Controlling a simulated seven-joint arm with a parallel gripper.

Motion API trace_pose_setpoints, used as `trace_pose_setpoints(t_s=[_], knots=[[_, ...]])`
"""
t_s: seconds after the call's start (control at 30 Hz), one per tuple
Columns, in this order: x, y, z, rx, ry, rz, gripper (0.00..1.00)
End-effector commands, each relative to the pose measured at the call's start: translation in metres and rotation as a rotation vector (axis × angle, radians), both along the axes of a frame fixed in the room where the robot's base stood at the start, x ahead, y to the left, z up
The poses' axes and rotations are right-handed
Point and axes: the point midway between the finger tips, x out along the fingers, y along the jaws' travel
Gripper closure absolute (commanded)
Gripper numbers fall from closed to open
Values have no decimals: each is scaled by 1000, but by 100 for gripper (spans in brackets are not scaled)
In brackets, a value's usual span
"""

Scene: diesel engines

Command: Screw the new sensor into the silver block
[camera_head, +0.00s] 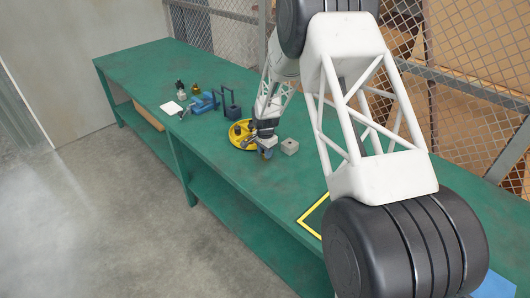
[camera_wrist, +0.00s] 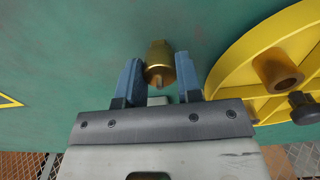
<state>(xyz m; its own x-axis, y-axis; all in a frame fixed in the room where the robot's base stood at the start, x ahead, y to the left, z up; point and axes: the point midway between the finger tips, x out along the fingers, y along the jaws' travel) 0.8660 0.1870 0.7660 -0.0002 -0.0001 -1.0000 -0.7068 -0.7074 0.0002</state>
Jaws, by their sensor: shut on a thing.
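The silver block (camera_head: 289,146) is a small light-grey block with a dark spot on top, on the green bench in the head view. My gripper (camera_head: 266,150) is just left of it, low over the bench. In the wrist view, the blue fingers of my gripper (camera_wrist: 160,76) are shut on a brass-coloured cylindrical sensor (camera_wrist: 158,52), which has a narrower tip. I cannot tell whether this sensor is the new one. The silver block cannot be made out in the wrist view.
Blue tools (camera_head: 205,103), small bottles (camera_head: 181,88) and a white sheet (camera_head: 171,108) are farther left. A yellow-edged square (camera_head: 311,222) marks the bench.

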Motion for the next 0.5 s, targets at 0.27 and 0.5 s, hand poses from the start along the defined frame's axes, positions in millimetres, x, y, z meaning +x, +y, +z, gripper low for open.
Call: trace_pose_setpoints(t_s=[0.27,0.5], knots=[[0,0,0,0,0,0,100],[0,0,6,0,-1,0,100]])
